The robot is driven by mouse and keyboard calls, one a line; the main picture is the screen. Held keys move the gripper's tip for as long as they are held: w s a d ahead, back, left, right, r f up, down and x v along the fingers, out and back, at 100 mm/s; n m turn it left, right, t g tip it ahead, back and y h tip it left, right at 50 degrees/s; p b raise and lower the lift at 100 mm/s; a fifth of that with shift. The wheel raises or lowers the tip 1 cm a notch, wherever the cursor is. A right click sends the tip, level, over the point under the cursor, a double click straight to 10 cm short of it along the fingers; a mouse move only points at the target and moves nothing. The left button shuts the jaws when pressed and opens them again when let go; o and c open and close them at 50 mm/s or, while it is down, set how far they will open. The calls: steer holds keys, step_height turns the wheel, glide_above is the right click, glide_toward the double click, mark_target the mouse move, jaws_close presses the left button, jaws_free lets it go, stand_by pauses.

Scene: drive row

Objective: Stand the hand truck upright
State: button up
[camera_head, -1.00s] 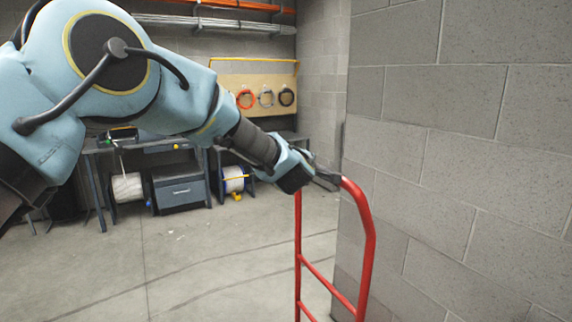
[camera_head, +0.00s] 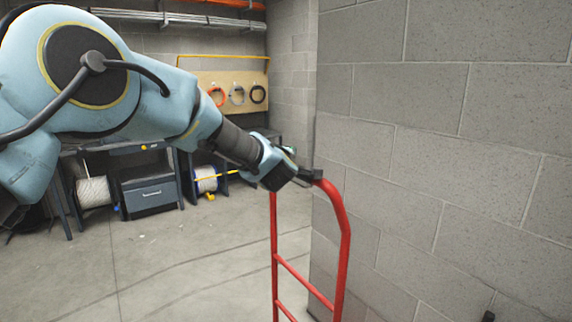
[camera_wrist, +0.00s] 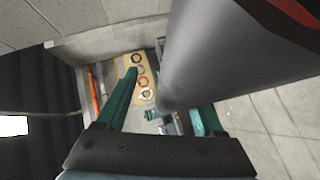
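The red hand truck (camera_head: 342,262) is beside the block wall's corner in the head view. Its uprights and rungs show, but its lower end is below the picture, so its exact lean cannot be told. A dark grip (camera_head: 312,174) is at its top. My gripper (camera_head: 298,172) is at this grip. In the wrist view, my two teal fingers are spread apart. A large grey tube (camera_wrist: 205,60), apparently the grip, crosses in front of the right finger. A gap shows between the tube and the left finger (camera_wrist: 122,98).
The block wall (camera_head: 450,150) stands close on the right. Open concrete floor (camera_head: 170,270) lies to the left. At the back are a workbench with a grey drawer box (camera_head: 150,192), cable spools (camera_head: 93,191) and a board with hanging cable coils (camera_head: 237,94).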

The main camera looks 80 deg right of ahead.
steer(key=shift+a+f, duration=0.15)
steer(key=shift+f, duration=0.15)
steer(key=shift+a+b, duration=0.25)
steer(key=shift+b, duration=0.05)
steer(key=b+v, duration=0.4)
steer(key=v, duration=0.6)
steer(key=shift+r, duration=0.4)
steer(key=shift+s, duration=0.1)
